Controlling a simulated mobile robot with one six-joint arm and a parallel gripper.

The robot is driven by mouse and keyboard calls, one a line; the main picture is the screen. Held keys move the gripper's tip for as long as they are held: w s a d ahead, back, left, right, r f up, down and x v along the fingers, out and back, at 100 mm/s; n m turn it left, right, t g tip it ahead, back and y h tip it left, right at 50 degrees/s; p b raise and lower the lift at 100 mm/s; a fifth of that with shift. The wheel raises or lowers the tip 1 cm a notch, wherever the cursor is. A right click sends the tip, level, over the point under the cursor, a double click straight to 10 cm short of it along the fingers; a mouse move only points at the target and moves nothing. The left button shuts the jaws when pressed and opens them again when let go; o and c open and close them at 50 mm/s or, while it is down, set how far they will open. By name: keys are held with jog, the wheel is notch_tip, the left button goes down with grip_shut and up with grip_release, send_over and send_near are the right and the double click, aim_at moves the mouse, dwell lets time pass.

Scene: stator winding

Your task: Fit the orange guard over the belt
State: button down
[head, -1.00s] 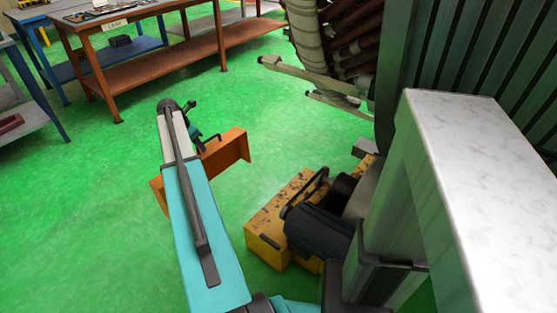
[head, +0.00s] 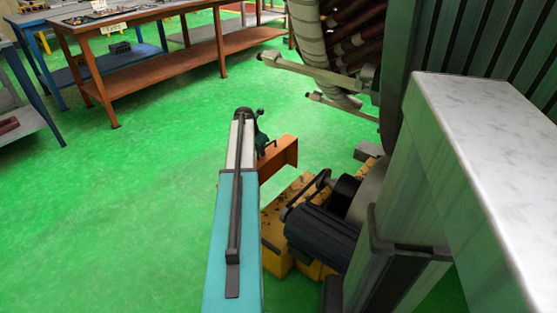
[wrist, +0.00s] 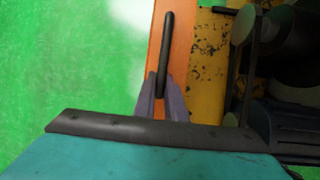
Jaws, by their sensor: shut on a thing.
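The orange guard (head: 282,160) is a channel-shaped piece, held off the floor and partly hidden behind my arm in the head view. In the wrist view the guard (wrist: 176,45) has a black bar handle (wrist: 165,50), and my gripper (wrist: 161,92) is shut on it. In the head view my gripper (head: 262,145) is mostly hidden by the arm. A dark loop that looks like the belt (head: 308,192) is at the near end of the motor, right of the guard. In the wrist view a dark band, likely the belt (wrist: 233,75), runs beside round pulley shapes.
The dark ribbed motor (head: 322,235) sits on a worn yellow base (head: 277,250), close right of my arm. A pale-topped stand (head: 480,130) and the large machine with coils (head: 335,50) are further right. Green floor (head: 120,220) is clear on the left. Workbenches (head: 160,65) stand behind.

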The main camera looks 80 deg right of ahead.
jog(key=s+d+f+b, duration=0.1)
jog(key=s+d+f, duration=0.1)
jog(key=s, duration=0.5)
jog(key=shift+s+d+f+b, duration=0.25)
jog(key=shift+s+f+b, duration=0.15)
jog(key=shift+f, duration=0.15)
jog(key=shift+s+a, duration=0.1)
jog(key=s+a+p, duration=0.1)
jog(key=s+a, duration=0.2)
jog(key=s, duration=0.3)
jog(key=s+a+f, duration=0.1)
jog(key=s+a, duration=0.3)
jog(key=s, duration=0.3)
jog(key=shift+s+a+p, duration=0.2)
jog(key=shift+p, duration=0.15)
dwell(0.7)
jog(key=shift+w+d+f+p, duration=0.1)
jog(key=shift+w+d+p, duration=0.25)
jog(key=shift+w, duration=0.15)
dwell(1.1)
jog(key=shift+f, duration=0.95)
dwell(1.8)
